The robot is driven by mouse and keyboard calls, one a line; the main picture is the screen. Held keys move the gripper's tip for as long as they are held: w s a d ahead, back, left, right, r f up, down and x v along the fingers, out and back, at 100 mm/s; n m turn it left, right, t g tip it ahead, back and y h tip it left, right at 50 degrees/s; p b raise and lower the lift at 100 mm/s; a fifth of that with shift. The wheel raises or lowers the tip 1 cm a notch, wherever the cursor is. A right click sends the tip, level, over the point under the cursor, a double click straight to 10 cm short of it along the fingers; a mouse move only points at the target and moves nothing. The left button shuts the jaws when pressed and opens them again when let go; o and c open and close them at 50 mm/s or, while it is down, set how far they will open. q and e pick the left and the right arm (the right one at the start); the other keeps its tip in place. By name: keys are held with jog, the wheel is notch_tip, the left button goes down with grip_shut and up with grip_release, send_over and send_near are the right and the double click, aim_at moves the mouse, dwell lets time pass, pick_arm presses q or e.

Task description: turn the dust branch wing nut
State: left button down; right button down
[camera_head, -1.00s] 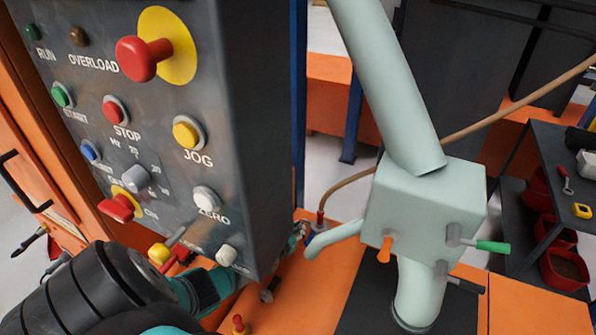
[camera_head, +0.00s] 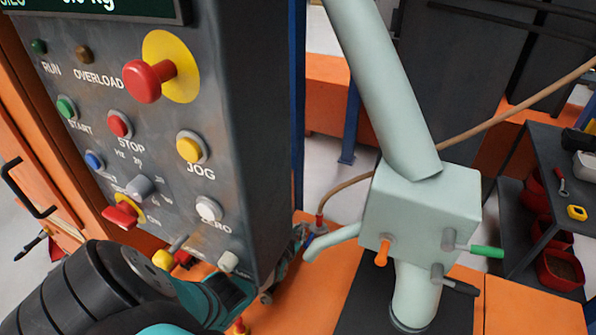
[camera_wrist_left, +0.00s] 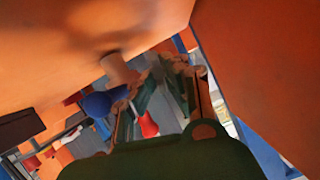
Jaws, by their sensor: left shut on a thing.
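My left arm (camera_head: 210,295) reaches from the lower left, passing under and behind the control panel. My left gripper (camera_head: 298,240) shows only partly past the panel's lower right edge, near the bent pale green branch pipe (camera_head: 333,240). In the left wrist view the fingers (camera_wrist_left: 172,75) are close together and blurred. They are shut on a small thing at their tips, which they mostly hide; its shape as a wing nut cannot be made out. My right gripper is not in view.
The grey control panel (camera_head: 240,130) hides much of my left wrist. A pale green box (camera_head: 420,215) with orange, green and black handles stands to the right. A hose (camera_head: 345,183) runs behind it. Orange surfaces crowd the left wrist view.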

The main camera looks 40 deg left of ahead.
pick_arm(q)
jog(key=c, duration=1.4)
grip_release()
jog(key=shift+c, duration=0.2)
jog(key=shift+d, duration=0.1)
jog(key=shift+w+r, duration=0.1)
jog(key=shift+r, duration=0.55)
notch_tip(320, 180, up, 9)
jog(key=shift+f, duration=0.15)
jog(key=shift+f, duration=0.1)
